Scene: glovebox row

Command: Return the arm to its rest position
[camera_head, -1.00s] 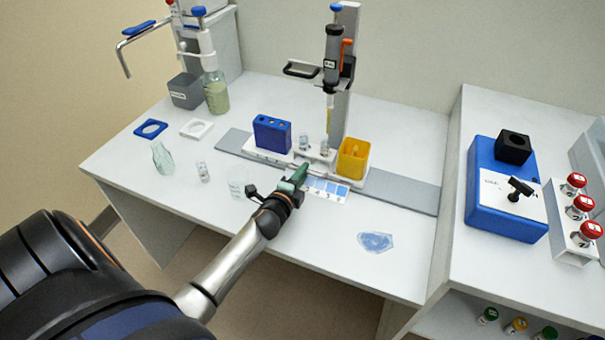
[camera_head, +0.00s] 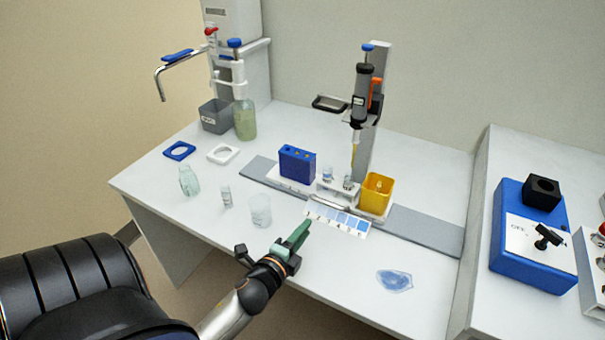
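My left arm comes in from the lower left. Its gripper (camera_head: 272,242) is over the front edge of the white bench (camera_head: 335,268), in front of a small clear beaker (camera_head: 260,210). One finger, with a green face, points up and right toward a blue-and-white strip card (camera_head: 337,219). The other, dark finger stands apart on the left. The gripper looks open, with nothing seen between the fingers. My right arm and gripper are not in view.
A clear bottle (camera_head: 188,181) and a small vial (camera_head: 226,197) stand left of the beaker. A blue rack (camera_head: 297,166), a yellow container (camera_head: 376,194) and a pipette stand (camera_head: 378,130) are behind. A blue patch (camera_head: 394,281) lies at front right. A blue device (camera_head: 530,250) sits on the right bench.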

